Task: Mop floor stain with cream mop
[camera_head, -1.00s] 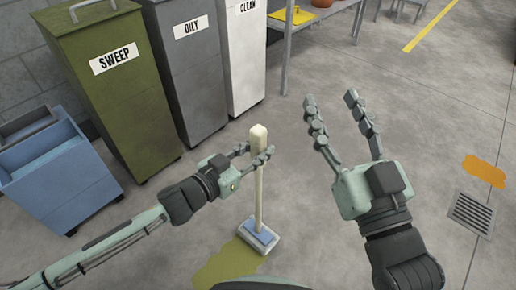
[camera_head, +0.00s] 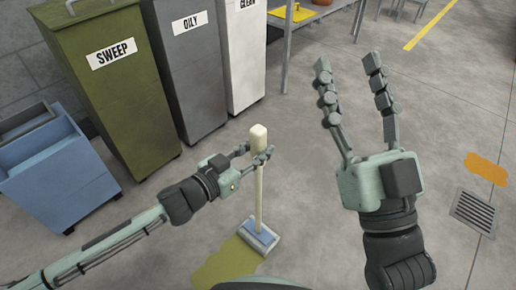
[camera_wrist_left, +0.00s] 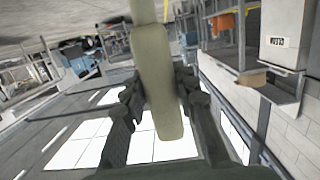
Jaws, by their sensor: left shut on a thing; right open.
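The cream mop (camera_head: 259,190) stands nearly upright, its blue and grey head (camera_head: 259,236) on the floor. My left gripper (camera_head: 258,153) is shut on the mop handle near its top; the handle also shows between the fingers in the left wrist view (camera_wrist_left: 157,75). An olive-yellow stain (camera_head: 230,262) lies on the floor at the mop head's lower left, partly hidden by my own body. An orange stain (camera_head: 487,168) lies at the far right, away from both grippers. My right gripper (camera_head: 347,68) is open and empty, right of the mop, fingers pointing away.
Green SWEEP (camera_head: 112,95), grey OILY (camera_head: 190,75) and white CLEAN (camera_head: 245,60) bins stand behind the mop. A blue container (camera_head: 62,190) is at the left. A floor drain (camera_head: 473,212) lies below the orange stain. Open floor lies behind my right gripper.

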